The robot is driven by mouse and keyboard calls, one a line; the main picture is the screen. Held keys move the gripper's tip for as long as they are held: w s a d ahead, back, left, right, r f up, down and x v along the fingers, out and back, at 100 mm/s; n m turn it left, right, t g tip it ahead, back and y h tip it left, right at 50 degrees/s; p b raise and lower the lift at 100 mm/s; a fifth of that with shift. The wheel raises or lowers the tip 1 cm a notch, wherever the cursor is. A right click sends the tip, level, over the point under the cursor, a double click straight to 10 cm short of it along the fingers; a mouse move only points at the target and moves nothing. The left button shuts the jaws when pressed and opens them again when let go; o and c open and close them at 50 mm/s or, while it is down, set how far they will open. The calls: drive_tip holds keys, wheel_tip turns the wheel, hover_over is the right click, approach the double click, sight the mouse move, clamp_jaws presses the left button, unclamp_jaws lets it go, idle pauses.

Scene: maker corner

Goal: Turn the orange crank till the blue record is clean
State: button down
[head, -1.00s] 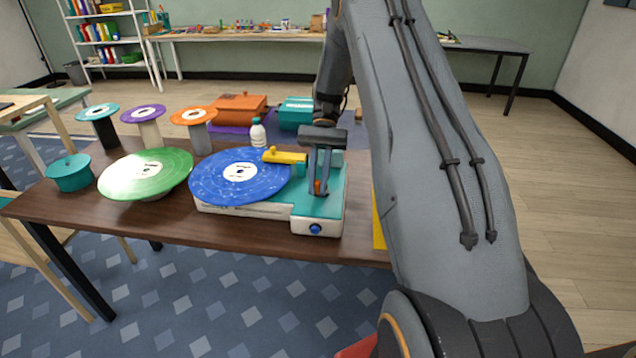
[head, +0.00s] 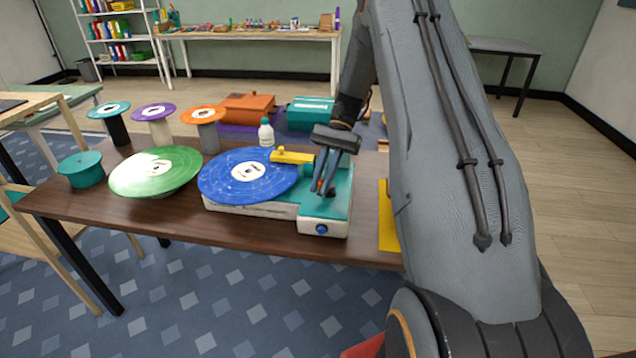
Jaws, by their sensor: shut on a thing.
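The blue record (head: 225,178) lies flat on a teal and white machine (head: 338,213) near the table's front edge, with pale marks on its surface. A yellow arm (head: 290,157) reaches over the record's right side. My gripper (head: 322,187) is over the right part of the machine, pointing down and tilted. It is shut on the orange crank, of which only a small orange bit (head: 316,184) shows between the fingers. The rest of the crank is hidden by the fingers.
A green record (head: 160,172) on a stand and a teal round tub (head: 82,172) are to the left. Teal, purple and orange discs on posts (head: 203,116), a white bottle (head: 266,132), an orange box (head: 247,107) and a teal box (head: 312,112) stand behind.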

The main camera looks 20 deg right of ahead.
drive_tip(key=c, duration=1.7)
unclamp_jaws()
drive_tip(key=b+v, duration=0.2)
drive_tip(key=v, duration=0.4)
drive_tip(key=shift+w+d+r, duration=0.2)
drive_tip(key=shift+d, duration=0.05)
drive_tip(key=shift+w+d+r, duration=0.2)
drive_tip(key=shift+d+r, duration=0.1)
drive_tip(key=shift+r, duration=0.15)
